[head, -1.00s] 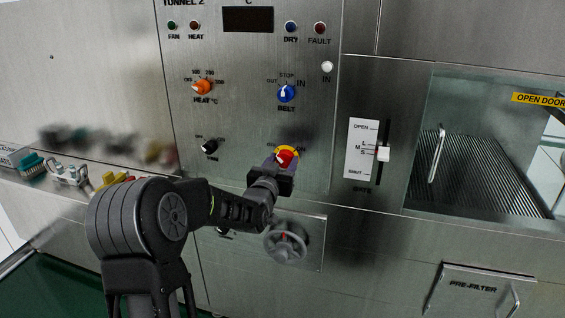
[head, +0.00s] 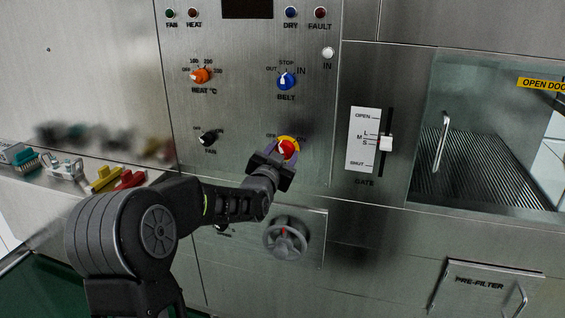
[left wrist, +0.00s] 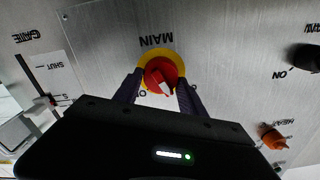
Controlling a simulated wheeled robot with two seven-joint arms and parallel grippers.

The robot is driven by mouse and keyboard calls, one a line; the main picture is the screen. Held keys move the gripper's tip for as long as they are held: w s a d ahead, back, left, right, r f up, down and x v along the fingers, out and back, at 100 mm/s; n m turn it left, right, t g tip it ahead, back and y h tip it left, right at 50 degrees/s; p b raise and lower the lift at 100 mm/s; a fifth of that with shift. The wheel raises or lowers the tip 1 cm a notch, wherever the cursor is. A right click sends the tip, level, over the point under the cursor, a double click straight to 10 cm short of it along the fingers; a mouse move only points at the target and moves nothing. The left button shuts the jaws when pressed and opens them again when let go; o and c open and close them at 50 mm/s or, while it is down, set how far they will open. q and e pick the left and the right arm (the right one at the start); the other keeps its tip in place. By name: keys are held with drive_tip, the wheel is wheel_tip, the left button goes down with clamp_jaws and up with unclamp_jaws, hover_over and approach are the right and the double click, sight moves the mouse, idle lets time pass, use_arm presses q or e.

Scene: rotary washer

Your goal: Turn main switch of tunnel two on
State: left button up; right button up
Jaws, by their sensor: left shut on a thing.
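The main switch is a red knob (head: 287,146) on a yellow ring, low on the tunnel 2 panel. It also shows in the left wrist view (left wrist: 160,72), upside down, under the word MAIN. My left gripper (head: 284,153) is at the panel with its purple fingers on either side of the knob, shut on it. The left wrist view shows the fingers (left wrist: 157,90) at both sides of the ring. A white mark on the knob points between the partly covered OFF and ON labels. My right gripper is not in view.
Above are the orange heat knob (head: 201,76) and blue belt knob (head: 286,81); the black fan knob (head: 208,138) is left. A handwheel (head: 285,237) sits below my gripper. The gate slider (head: 386,142) is right. Coloured items, including a red one (head: 127,181), line the left ledge.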

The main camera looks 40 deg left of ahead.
use_arm(q)
drive_tip(key=m+b, duration=0.2)
drive_tip(key=m, duration=0.1)
drive_tip(key=shift+d+f, duration=0.1)
drive_tip(key=shift+f, duration=0.15)
drive_tip(key=m+b, duration=0.1)
drive_tip(key=m, duration=0.2)
drive_tip(key=shift+m+b, duration=0.3)
drive_tip(key=shift+b, duration=0.1)
drive_tip(key=m, duration=0.3)
drive_tip(key=shift+d+m, duration=0.1)
drive_tip(key=shift+m, duration=2.1)
drive_tip(key=o, duration=1.3)
